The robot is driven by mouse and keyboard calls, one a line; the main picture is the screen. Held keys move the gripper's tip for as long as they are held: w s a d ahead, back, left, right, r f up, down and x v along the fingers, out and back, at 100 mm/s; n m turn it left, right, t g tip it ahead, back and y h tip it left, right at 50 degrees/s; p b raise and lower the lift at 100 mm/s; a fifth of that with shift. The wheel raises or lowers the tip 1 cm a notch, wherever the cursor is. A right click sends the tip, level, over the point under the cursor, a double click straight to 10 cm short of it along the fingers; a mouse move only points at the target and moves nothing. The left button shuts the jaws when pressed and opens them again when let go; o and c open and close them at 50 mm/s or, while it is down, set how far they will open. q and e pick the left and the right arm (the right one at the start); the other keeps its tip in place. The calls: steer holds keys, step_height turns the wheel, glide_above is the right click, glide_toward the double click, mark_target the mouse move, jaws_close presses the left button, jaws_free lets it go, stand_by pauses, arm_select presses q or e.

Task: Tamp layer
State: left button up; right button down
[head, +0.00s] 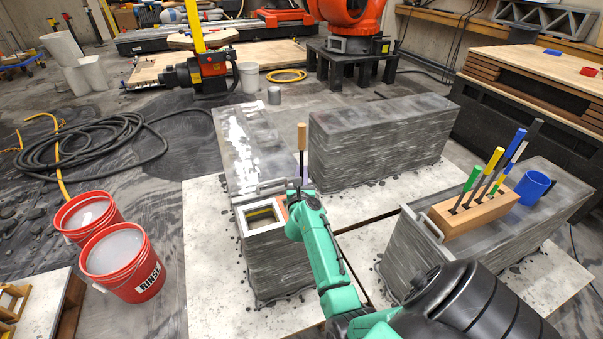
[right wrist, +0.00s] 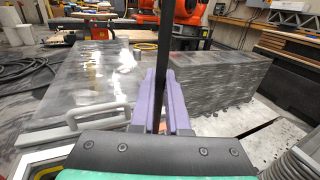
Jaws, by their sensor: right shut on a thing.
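My right gripper (head: 301,190) is shut on the dark shaft of a tool whose wooden handle (head: 301,137) points up. In the right wrist view its purple fingers (right wrist: 162,108) close around the upright dark shaft (right wrist: 165,45). The tool's lower end is hidden by my gripper and arm. It is over the grey layered concrete wall (head: 275,270), beside a white-framed opening (head: 262,216) with something yellow inside. Whether the tool touches the layer I cannot tell. A grey handle-shaped piece (right wrist: 85,118) lies behind the opening. My left gripper is not in view.
More grey concrete walls stand at the back (head: 380,145) and right (head: 420,255). The right one bears a wooden tool block (head: 475,215) with several coloured handles and a blue cup (head: 533,187). Red buckets (head: 125,265) and a black hose (head: 90,145) are on the left.

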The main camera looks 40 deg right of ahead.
step_height(320, 180, up, 3)
steer(key=shift+f+p, duration=0.1)
steer(key=shift+p, duration=0.8)
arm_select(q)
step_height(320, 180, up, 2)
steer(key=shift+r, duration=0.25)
arm_select(e)
steer(key=shift+f, duration=0.15)
arm_select(q)
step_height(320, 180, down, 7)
steer(key=b, duration=0.8)
arm_select(e)
step_height(320, 180, down, 7)
steer(key=p, duration=0.1)
arm_select(q)
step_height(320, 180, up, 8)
steer(key=p, duration=0.7)
steer(key=shift+p, duration=0.3)
arm_select(e)
step_height(320, 180, up, 7)
steer(key=shift+s+a, duration=0.2)
steer(key=shift+a, duration=0.25)
